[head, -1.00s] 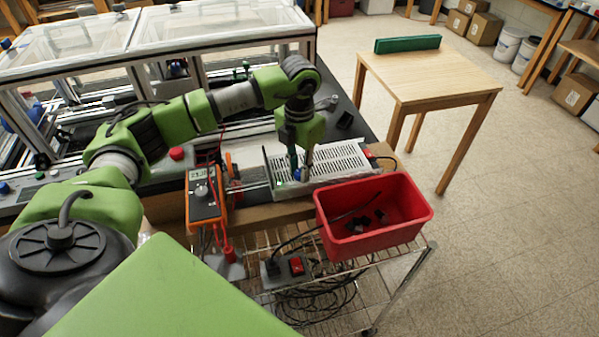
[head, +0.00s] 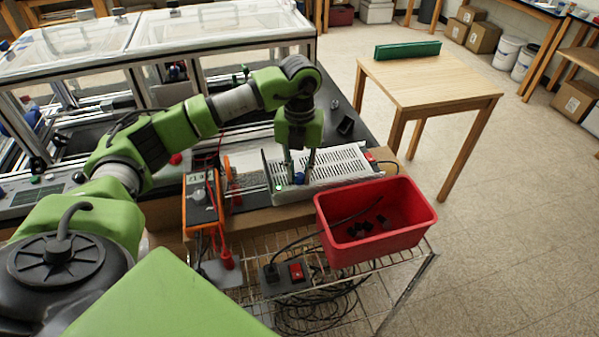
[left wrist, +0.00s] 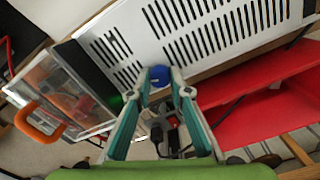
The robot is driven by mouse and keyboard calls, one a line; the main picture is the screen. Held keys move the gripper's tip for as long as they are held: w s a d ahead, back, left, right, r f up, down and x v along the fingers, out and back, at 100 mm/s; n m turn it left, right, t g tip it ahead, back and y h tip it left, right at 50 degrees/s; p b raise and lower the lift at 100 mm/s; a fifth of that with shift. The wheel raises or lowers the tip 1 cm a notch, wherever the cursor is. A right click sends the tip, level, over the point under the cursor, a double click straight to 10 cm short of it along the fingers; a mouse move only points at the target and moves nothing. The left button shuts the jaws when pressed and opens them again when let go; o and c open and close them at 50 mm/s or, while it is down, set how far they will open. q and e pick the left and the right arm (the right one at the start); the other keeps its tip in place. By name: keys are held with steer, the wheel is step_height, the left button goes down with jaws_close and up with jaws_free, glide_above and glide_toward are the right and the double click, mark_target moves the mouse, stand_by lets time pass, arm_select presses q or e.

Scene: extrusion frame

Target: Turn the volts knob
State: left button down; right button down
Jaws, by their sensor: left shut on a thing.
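The power supply is a white box with a slotted top (head: 335,165), which also fills the upper part of the left wrist view (left wrist: 215,35). My left gripper (head: 299,178) points down at this front face. In the left wrist view its two teal-sided fingers (left wrist: 160,84) are shut on the blue knob, one on each side. My right gripper is not in view.
An orange multimeter (head: 203,200) with red leads stands left of the power supply. A red bin (head: 375,250) with small black parts is close on the right. A power strip (head: 285,277) and cables lie on the wire shelf below. A wooden table (head: 430,80) stands behind right.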

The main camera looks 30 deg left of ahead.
mark_target(299, 175)
arm_select(q)
steer(key=shift+w+a+r, duration=0.1)
steer(key=shift+w+r, duration=0.05)
steer(key=shift+r, duration=0.05)
steer(key=c, duration=1.8)
jaws_free()
steer(key=shift+c, duration=0.2)
steer(key=shift+f, duration=0.1)
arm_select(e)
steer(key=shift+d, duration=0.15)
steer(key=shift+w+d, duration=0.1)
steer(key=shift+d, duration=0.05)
arm_select(q)
step_height(299, 175, up, 12)
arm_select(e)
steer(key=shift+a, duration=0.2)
